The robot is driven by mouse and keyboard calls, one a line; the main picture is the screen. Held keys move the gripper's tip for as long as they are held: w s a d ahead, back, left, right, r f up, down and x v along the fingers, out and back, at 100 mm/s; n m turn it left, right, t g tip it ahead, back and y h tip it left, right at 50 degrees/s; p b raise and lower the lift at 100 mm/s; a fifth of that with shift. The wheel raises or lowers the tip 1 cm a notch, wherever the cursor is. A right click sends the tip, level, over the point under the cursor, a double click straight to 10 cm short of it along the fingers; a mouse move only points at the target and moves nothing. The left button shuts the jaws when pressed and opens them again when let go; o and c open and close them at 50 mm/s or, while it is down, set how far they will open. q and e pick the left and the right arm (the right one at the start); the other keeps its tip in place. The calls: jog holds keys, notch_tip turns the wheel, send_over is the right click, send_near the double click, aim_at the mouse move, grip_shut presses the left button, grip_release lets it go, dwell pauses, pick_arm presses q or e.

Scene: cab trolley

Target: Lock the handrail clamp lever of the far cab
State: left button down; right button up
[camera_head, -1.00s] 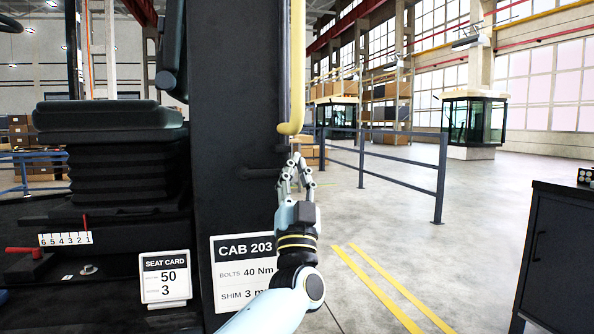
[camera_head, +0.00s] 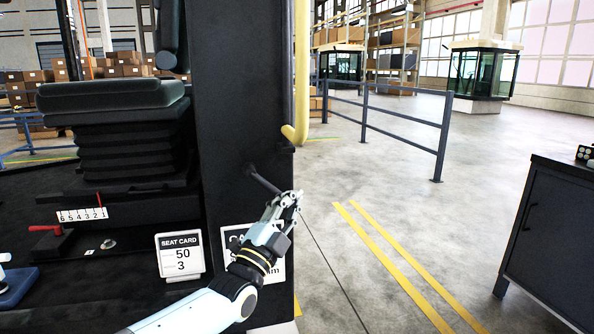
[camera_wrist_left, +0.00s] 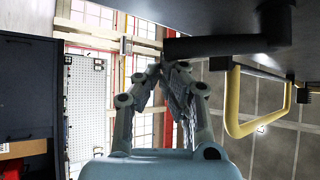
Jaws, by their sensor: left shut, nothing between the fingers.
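The clamp lever (camera_head: 264,182) is a thin black bar on the dark post of the cab, below the lower end of the yellow handrail (camera_head: 301,95). It slopes down to the right, and its outer end is by my left gripper (camera_head: 297,196). That gripper is shut and empty. In the left wrist view, the fingertips (camera_wrist_left: 165,68) meet just beside the free end of the black lever (camera_wrist_left: 215,46). I cannot tell whether they touch it. The handrail (camera_wrist_left: 232,105) shows there as a yellow loop.
A CAB 203 sign (camera_head: 233,239) is partly hidden behind my left gripper. A seat card (camera_head: 180,255), a black seat (camera_head: 115,105) and a red-handled lever (camera_head: 47,230) are to the left. A dark cabinet (camera_head: 550,235) stands right. Blue railings (camera_head: 400,117) cross behind open floor.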

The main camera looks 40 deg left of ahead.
pick_arm(q)
jog(key=s+a+f+m+g+h+p, duration=0.2)
jog(key=s+a+f+m+g+p, duration=0.1)
jog(key=p, duration=0.7)
jog(key=shift+s+a+f+m+g+p, duration=0.4)
jog(key=shift+s+a+m+g, duration=0.45)
jog(key=shift+m+g, duration=0.85)
jog(key=shift+s+d, duration=0.15)
jog(key=shift+s, duration=0.1)
